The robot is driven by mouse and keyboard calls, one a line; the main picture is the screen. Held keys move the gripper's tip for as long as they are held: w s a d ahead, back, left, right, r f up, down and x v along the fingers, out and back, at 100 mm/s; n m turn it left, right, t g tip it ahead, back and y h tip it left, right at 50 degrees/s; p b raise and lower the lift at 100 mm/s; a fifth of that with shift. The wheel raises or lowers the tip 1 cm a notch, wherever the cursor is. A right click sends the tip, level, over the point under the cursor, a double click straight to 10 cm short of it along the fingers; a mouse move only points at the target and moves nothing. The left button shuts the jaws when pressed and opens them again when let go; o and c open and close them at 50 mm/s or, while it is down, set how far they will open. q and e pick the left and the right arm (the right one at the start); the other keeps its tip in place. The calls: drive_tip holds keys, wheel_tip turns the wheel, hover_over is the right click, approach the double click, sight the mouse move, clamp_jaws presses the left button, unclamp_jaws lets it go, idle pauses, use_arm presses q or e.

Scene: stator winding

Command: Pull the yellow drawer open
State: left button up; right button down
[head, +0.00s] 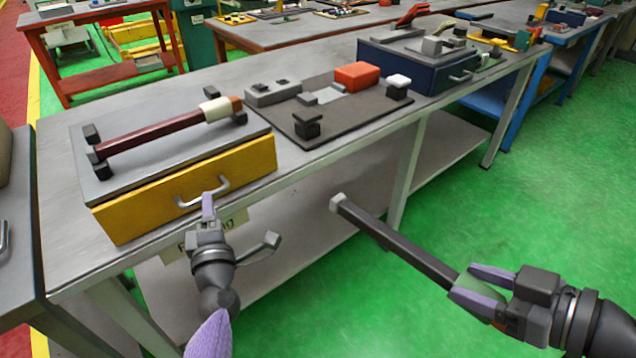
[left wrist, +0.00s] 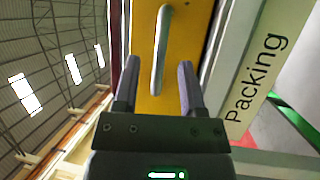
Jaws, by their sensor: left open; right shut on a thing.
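The yellow drawer (head: 188,192) sits at the front of a grey-topped box on the left of the workbench. It looks closed. Its silver bar handle (head: 203,192) is on the front face. In the left wrist view the handle (left wrist: 161,50) lies ahead and between my open left fingers (left wrist: 158,85), on the yellow front. My left gripper (head: 236,220) is open just below and in front of the handle in the head view. My right gripper (head: 476,292) is shut on a dark bar (head: 400,240) with a pale end, held out over the floor right of the bench.
A dark red rod (head: 155,132) with a white and brown end rests on black supports on the box top. A dark mat (head: 345,118) with an orange block (head: 357,75) lies to the right. A blue box (head: 410,68) stands farther back. A Packing label (left wrist: 256,80) is on the bench edge.

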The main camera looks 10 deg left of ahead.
use_arm(q)
drive_tip(key=shift+x, duration=1.8)
drive_tip(key=shift+c, duration=0.3)
clamp_jaws()
